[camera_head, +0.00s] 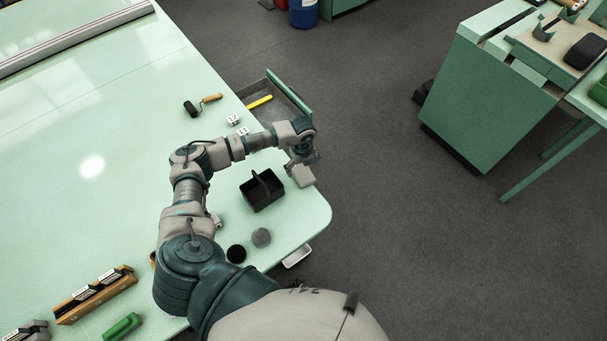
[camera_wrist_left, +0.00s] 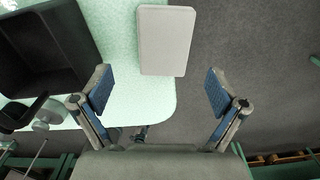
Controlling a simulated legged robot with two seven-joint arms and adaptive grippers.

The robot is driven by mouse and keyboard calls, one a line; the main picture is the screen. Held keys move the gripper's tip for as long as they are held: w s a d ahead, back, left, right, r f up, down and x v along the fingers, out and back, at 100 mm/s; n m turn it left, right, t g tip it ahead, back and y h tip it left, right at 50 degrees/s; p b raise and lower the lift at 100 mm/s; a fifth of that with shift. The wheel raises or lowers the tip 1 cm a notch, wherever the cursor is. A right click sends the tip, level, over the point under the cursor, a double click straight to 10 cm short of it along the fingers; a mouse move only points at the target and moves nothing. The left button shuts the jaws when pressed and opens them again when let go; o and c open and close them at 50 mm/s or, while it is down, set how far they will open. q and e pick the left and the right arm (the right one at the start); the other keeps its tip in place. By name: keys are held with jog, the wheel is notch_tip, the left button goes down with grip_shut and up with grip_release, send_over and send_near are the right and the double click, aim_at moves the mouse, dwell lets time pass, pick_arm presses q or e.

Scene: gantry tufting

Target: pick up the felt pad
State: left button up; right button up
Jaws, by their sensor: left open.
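The felt pad looks like a light grey rectangular block (camera_head: 303,177). It lies at the table's right edge in the head view, beside a black tote. In the left wrist view the pad (camera_wrist_left: 166,40) is at top centre, its right side reaching past the table edge over the dark floor. My left gripper (camera_head: 308,159) is above the pad's far end in the head view. In the left wrist view its two blue-padded fingers (camera_wrist_left: 160,90) are spread wide and empty, with the pad ahead of the gap between them. My right gripper is not in view.
The black tote (camera_head: 261,192) with a handle stands just left of the pad. A grey ball (camera_head: 261,237) and a black round item (camera_head: 236,253) lie nearer on the pale green table (camera_head: 100,130). An open drawer (camera_head: 272,98) juts out behind my left arm.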

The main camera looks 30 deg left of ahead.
aim_at(304, 176)
pick_arm(q)
jog(key=shift+f, duration=0.35)
jog(key=f, duration=0.4)
jog(key=shift+d+p, duration=0.2)
jog(key=shift+p, duration=0.15)
jog(key=shift+w+d+f, duration=0.1)
jog(key=shift+d+f, duration=0.05)
jog(key=shift+f, duration=0.1)
jog(key=shift+d, duration=0.2)
jog(key=c, duration=0.8)
jog(key=shift+a, duration=0.15)
jog(key=shift+c, duration=1.2)
jog(key=shift+a+f, duration=0.1)
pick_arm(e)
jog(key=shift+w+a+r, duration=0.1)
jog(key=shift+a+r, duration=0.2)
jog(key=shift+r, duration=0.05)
